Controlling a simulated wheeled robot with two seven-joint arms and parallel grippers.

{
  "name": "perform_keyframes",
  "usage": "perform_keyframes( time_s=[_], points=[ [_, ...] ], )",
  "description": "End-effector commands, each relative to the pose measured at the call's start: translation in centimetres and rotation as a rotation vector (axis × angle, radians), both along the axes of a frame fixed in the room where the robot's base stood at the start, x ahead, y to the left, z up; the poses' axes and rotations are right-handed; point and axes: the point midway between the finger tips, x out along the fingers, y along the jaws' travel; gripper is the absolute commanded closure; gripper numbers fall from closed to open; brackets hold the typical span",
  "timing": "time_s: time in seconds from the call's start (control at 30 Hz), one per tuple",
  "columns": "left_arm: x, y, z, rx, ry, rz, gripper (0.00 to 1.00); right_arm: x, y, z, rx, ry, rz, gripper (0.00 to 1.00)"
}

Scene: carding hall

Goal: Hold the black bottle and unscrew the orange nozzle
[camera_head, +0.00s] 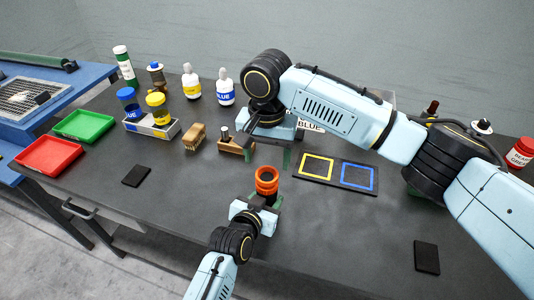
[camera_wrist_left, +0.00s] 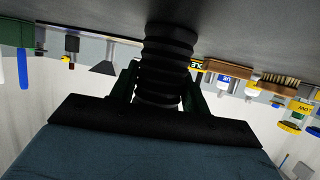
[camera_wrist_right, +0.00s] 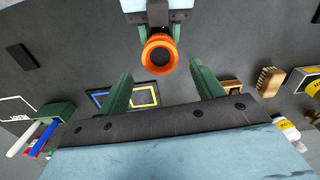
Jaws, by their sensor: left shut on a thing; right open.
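The orange nozzle (camera_head: 266,182) stands upright just above my left gripper (camera_head: 262,203) near the front of the table. In the left wrist view the black ribbed bottle (camera_wrist_left: 165,65) is between the left fingers, which are shut on it. In the head view the bottle is mostly hidden. My right gripper (camera_head: 270,156) points down, open and empty, behind the nozzle and apart from it. In the right wrist view the nozzle's open orange ring (camera_wrist_right: 159,54) lies beyond the gap between the spread green fingers (camera_wrist_right: 163,88).
A dark board with yellow and blue outlined squares (camera_head: 336,172) lies to the right. A wooden brush (camera_head: 194,136), white dropper bottles (camera_head: 192,83) and a box with jars stand left. Red (camera_head: 48,156) and green (camera_head: 84,126) trays sit at far left. The front right table is mostly clear.

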Motion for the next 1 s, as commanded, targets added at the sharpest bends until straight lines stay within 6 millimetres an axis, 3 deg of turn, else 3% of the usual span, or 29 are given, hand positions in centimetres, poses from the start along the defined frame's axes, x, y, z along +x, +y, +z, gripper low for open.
perform_keyframes(
  time_s=[0.17, 0.63, 1.0],
  points=[
    [0.0, 0.0, 0.0, 0.0, 0.001, 0.0, 1.0, 0.0, 0.0, -0.4, -0.002, 0.001, -0.065, 0.34],
    [0.0, 0.0, 0.0, 0.0, 0.001, 0.0, 1.0, 0.0, 0.0, -6.8, -0.002, 0.001, -0.067, 0.34],
    [0.0, 0.0, 0.0, 0.0, 0.001, 0.0, 1.0, 0.0, 0.0, -7.8, -0.001, 0.0, -0.065, 0.34]
  ],
)
